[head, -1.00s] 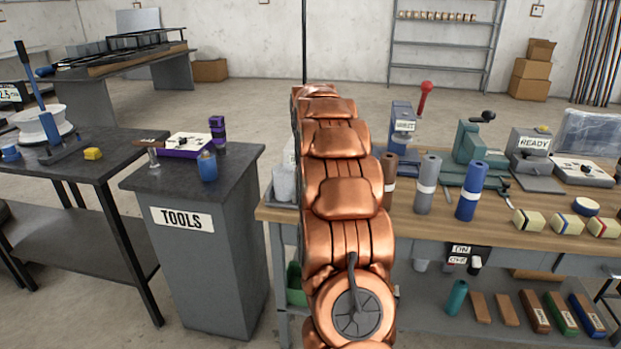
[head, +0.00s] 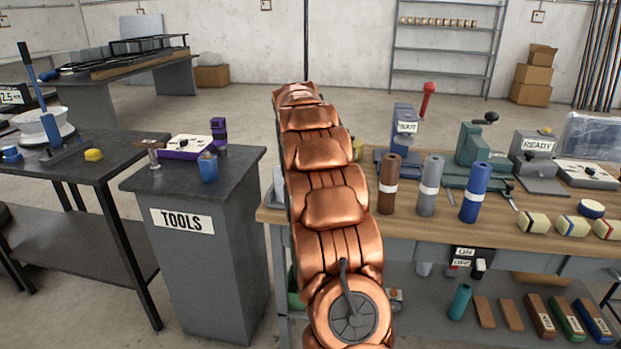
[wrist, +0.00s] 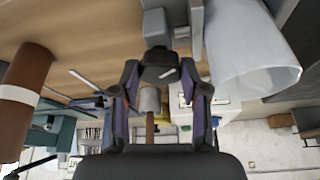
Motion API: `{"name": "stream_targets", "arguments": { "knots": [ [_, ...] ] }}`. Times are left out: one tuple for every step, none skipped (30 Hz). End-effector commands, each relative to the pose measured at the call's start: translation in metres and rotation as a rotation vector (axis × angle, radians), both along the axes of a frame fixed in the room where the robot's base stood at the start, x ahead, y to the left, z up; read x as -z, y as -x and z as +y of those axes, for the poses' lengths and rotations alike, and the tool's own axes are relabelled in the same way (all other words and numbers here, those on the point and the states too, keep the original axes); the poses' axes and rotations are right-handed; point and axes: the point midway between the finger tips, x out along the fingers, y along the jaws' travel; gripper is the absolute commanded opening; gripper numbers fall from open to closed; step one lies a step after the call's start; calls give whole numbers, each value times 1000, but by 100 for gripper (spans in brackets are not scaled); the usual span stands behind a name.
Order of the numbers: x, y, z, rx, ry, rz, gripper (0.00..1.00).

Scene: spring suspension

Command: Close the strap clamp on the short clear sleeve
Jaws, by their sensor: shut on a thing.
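In the wrist view my gripper (wrist: 160,76) has its two dark fingers closed in on a black knob (wrist: 160,65), which sits against a grey block (wrist: 157,27). The knob and block look like the strap clamp's lever and body, but I cannot be sure. A wide, whitish translucent sleeve (wrist: 245,50) lies just right of the fingers in the wrist view. I see no strap clearly around it. In the head view my copper arm hides my gripper and the clamp. Only a pale sliver (head: 279,184), perhaps the sleeve, shows left of the arm.
Brown (head: 388,183), grey (head: 428,188) and blue (head: 474,192) rolls stand on the wooden bench (head: 420,222) right of my arm. The brown roll is close to my gripper's left in the wrist view. A tools cabinet (head: 215,255) stands left, with a floor gap between.

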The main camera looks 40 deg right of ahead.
Motion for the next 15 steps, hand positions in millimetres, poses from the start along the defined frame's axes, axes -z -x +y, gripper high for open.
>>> {"name": "stream_targets", "arguments": {
  "knots": [
    [0, 0, 0, 0, -1, 0, 10],
    [0, 0, 0, 0, -1, 0, 10],
    [1, 0, 0, 0, -1, 0, 10],
    [0, 0, 0, 0, -1, 0, 10],
    [0, 0, 0, 0, -1, 0, 10],
    [0, 0, 0, 0, -1, 0, 48],
    [0, 0, 0, -1, -1, 1, 52],
    [0, 0, 0, -1, -1, 1, 55],
    [0, 0, 0, -1, -1, 1, 59],
    [0, 0, 0, -1, -1, 1, 62],
    [0, 0, 0, -1, -1, 1, 65],
    [0, 0, 0, -1, -1, 1, 69],
    [0, 0, 0, -1, -1, 1, 70],
    [0, 0, 0, -1, -1, 1, 70],
    [0, 0, 0, -1, -1, 1, 70]
  ]
}}
